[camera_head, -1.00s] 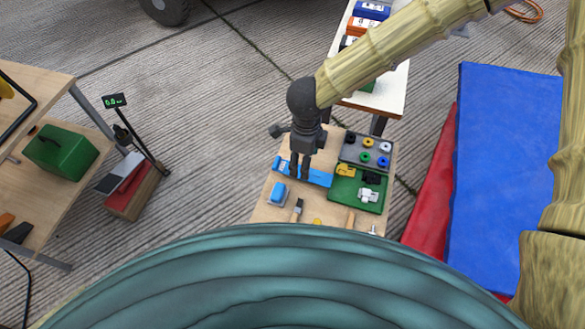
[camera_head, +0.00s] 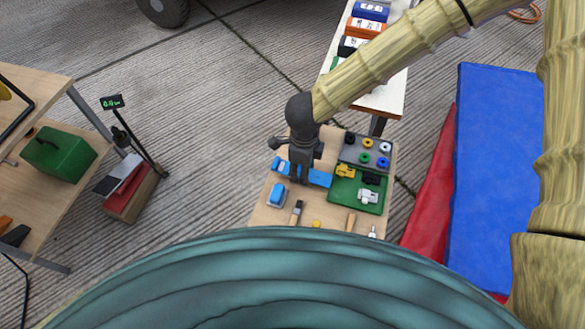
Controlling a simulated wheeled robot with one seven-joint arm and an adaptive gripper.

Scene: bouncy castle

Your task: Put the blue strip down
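The blue strip (camera_head: 319,179) is a long flat piece at the left side of the wooden work table (camera_head: 259,213). It runs slantwise, from upper left to lower right. My dark gripper (camera_head: 297,179) points down over the strip's middle, and its fingers cover part of it. Strip shows on both sides of the fingers. I cannot tell whether the fingers grip it or only stand in front of it, nor whether it touches the table or hangs just above.
A blue block (camera_head: 276,195) and a brush (camera_head: 296,212) lie close in front. A green tray (camera_head: 341,197) with small toy vehicles and a grey tray (camera_head: 349,154) with coloured rings stand right. A white table (camera_head: 388,98) with boxes stands behind.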

